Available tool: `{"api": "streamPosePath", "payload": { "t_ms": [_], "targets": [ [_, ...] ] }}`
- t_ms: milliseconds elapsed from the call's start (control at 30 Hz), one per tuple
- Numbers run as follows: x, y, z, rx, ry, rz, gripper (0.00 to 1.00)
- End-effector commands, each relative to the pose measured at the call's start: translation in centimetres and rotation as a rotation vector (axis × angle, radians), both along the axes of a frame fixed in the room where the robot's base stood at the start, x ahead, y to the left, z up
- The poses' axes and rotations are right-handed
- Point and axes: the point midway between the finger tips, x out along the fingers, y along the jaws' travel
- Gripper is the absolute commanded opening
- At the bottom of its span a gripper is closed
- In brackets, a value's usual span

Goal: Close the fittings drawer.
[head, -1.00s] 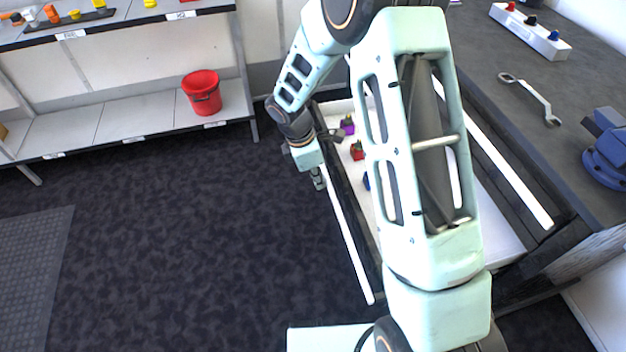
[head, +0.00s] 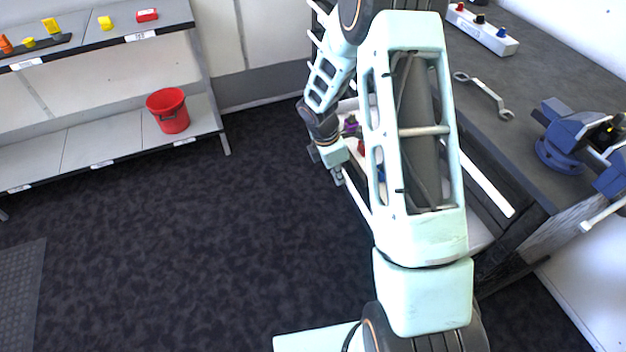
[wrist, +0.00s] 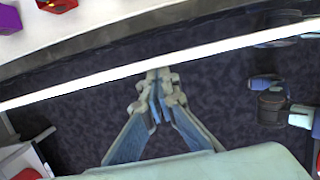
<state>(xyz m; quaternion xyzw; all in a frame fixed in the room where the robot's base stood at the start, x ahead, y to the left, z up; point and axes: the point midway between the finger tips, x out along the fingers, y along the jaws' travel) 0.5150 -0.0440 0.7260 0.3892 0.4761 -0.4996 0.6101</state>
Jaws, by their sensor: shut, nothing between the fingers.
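The fittings drawer stands partly pulled out of the workbench, with a white inside (head: 481,237) mostly hidden behind my arm. A long white handle bar (head: 356,203) runs along its front. In the wrist view the bar (wrist: 90,84) crosses the picture at a slant. A purple fitting (head: 351,123) and a red fitting (wrist: 57,4) lie in the drawer. My gripper (head: 339,178) is shut and empty on the outer side of the drawer front. Its fingertips (wrist: 158,76) meet the bar's edge in the wrist view; whether they touch it I cannot tell.
The workbench (head: 520,125) carries a wrench (head: 482,92), a blue vise (head: 570,140) and a white button box (head: 483,30). Another white bar (head: 485,182) runs along the bench front. A shelf (head: 90,150) with a red bucket (head: 168,111) stands left. The dark floor between is clear.

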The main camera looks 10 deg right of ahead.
Motion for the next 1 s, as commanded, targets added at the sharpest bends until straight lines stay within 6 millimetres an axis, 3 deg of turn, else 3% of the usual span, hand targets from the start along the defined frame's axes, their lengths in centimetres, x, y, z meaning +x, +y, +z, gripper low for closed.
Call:
{"api": "streamPosePath", "payload": {
  "t_ms": [33, 200, 500, 733, 1000],
  "targets": [
    [0.2, -1.8, 0.3, -0.001, 0.002, -0.009, 0.00],
    [1.1, -6.4, 0.3, -0.001, 0.001, -0.008, 0.00],
    [2.6, -13.4, 0.2, 0.000, 0.001, -0.005, 0.00],
    [3.4, -16.7, 0.1, 0.001, 0.000, -0.002, 0.00],
    [3.7, -18.1, 0.0, 0.001, -0.001, 0.000, 0.00]
  ]
}}
